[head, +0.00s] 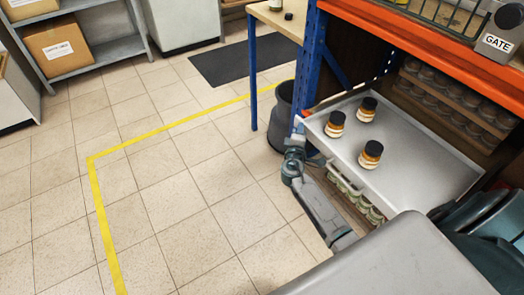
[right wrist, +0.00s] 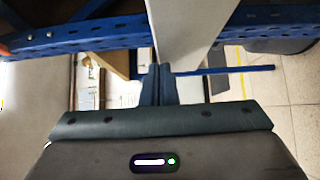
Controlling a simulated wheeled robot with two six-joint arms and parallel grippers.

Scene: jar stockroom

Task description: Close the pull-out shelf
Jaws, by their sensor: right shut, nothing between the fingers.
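The pull-out shelf (head: 425,165) is a light grey tray in the rack at the right of the head view. It sticks out from the rack. Three jars with black lids and orange-brown bands, a back jar (head: 368,108), a left jar (head: 335,124) and a front jar (head: 371,155), stand upright on it. My right gripper (head: 298,131) is at the shelf's near left corner, shut and empty. In the right wrist view its closed fingers (right wrist: 158,72) point at a pale strip, seemingly the shelf's edge (right wrist: 182,28); I cannot tell whether they touch it. My left gripper is not in view.
A blue rack post (head: 309,65) stands close beyond my right gripper. A crate (head: 352,188) of jars sits under the shelf. A dark bin (head: 284,115) and a wooden table (head: 278,22) are behind. The tiled floor (head: 190,190) at left is clear.

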